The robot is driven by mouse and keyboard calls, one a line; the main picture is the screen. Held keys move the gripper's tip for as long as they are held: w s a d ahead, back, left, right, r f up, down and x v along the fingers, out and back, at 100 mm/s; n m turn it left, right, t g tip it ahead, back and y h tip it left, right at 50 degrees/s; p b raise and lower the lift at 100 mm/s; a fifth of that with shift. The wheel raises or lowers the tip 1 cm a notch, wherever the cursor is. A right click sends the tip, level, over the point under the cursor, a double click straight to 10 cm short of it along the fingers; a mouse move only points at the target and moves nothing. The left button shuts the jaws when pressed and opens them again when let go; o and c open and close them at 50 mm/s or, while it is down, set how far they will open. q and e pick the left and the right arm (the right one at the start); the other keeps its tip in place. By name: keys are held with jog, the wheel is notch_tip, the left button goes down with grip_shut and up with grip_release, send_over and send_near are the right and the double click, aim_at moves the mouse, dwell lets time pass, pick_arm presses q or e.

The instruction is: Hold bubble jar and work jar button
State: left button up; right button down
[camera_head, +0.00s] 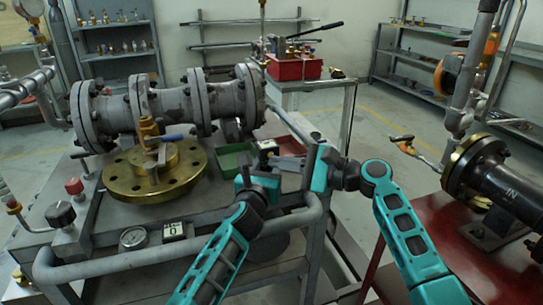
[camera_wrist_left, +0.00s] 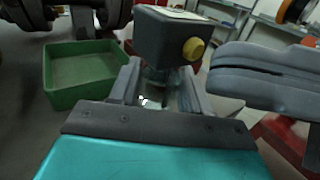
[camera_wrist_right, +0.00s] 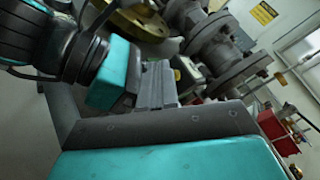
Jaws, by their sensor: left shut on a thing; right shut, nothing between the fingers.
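The bubble jar has a dark box-shaped top (camera_wrist_left: 172,38) with a yellow button (camera_wrist_left: 193,49) on its side, facing right in the left wrist view. The clear jar body (camera_wrist_left: 155,92) is between the fingers of my left gripper (camera_wrist_left: 152,85), which is shut on it. In the head view the jar's top (camera_head: 267,147) shows just above my left gripper (camera_head: 262,178). My right gripper (camera_head: 282,163) is shut and empty, its fingers pointing left beside the jar. In the left wrist view its fingertips (camera_wrist_left: 222,58) are close to the button; I cannot tell whether they touch.
A large flanged valve (camera_head: 165,105) and a brass flange (camera_head: 150,180) stand to the left. A dark pipe on a red table (camera_head: 455,225) is at right.

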jog(key=shift+w+a, duration=0.2)
jog(key=shift+w, duration=0.4)
dwell(0.6)
jog(key=shift+s, duration=0.15)
jog(key=shift+s+d, duration=0.3)
jog(key=shift+s, duration=0.4)
jog(key=shift+s+d, duration=0.25)
jog(key=shift+s, duration=0.55)
jog(key=shift+s+d, duration=0.3)
jog(key=shift+s, duration=0.45)
jog(key=shift+s+d, duration=0.25)
jog(key=shift+s, duration=0.55)
pick_arm(q)
jog(key=o, duration=1.3)
jog(key=shift+s, duration=0.1)
